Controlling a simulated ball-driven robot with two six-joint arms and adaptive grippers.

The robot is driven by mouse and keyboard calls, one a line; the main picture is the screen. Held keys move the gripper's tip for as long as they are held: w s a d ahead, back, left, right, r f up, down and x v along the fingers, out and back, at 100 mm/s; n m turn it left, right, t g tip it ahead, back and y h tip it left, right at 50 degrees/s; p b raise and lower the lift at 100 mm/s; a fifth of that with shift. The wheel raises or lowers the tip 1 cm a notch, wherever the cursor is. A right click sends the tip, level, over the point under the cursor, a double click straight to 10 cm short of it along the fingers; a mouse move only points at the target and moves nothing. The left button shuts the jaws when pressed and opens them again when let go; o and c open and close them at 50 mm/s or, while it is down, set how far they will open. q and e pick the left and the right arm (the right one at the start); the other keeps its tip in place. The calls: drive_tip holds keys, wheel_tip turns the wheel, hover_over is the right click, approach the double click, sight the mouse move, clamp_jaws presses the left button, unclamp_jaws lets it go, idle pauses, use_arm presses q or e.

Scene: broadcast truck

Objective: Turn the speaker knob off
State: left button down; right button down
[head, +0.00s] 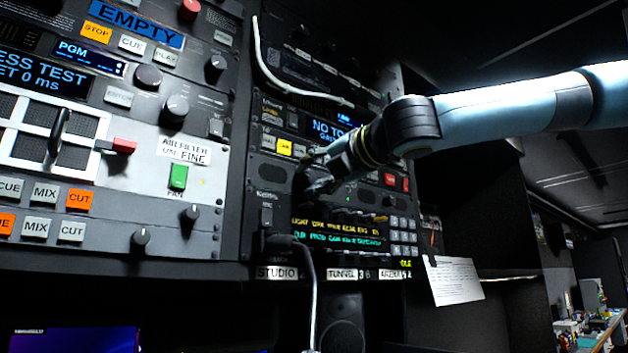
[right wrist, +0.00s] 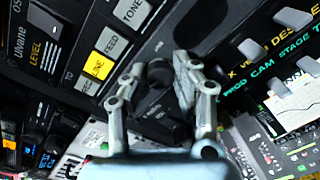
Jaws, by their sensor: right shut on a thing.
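The black speaker knob (right wrist: 160,74) sits on the dark rack panel, between the two fingers of my right gripper (right wrist: 158,80) in the right wrist view. The fingers are closed on its sides. In the head view my right gripper (head: 312,182) reaches in from the right and touches the panel below the yellow button; it hides the knob there. The knob's pointer and markings are too small to read. My left gripper is not in view.
Close around are a lit yellow button (head: 284,147), a red button (head: 390,180), a keypad (head: 403,236) and a text display (head: 338,231). A cable (head: 314,290) hangs below. A paper sheet (head: 453,280) hangs at the right. A green fan switch (head: 178,177) is on the left panel.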

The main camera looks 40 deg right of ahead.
drive_tip(key=n+b, duration=0.1)
drive_tip(key=n, duration=0.2)
drive_tip(key=n+b, duration=0.1)
drive_tip(key=n, duration=0.2)
drive_tip(key=shift+a+f, duration=0.15)
drive_tip(key=shift+f, duration=0.05)
drive_tip(key=n+b, duration=0.1)
drive_tip(key=n, duration=0.4)
drive_tip(key=shift+n, duration=0.4)
drive_tip(key=shift+a, duration=0.1)
drive_tip(key=c, duration=1)
unclamp_jaws()
drive_tip(key=shift+r, duration=0.1)
drive_tip(key=shift+s+a, duration=0.2)
drive_tip(key=shift+s, duration=1.65)
drive_tip(key=shift+s+a, duration=0.2)
drive_tip(key=shift+s, duration=1.65)
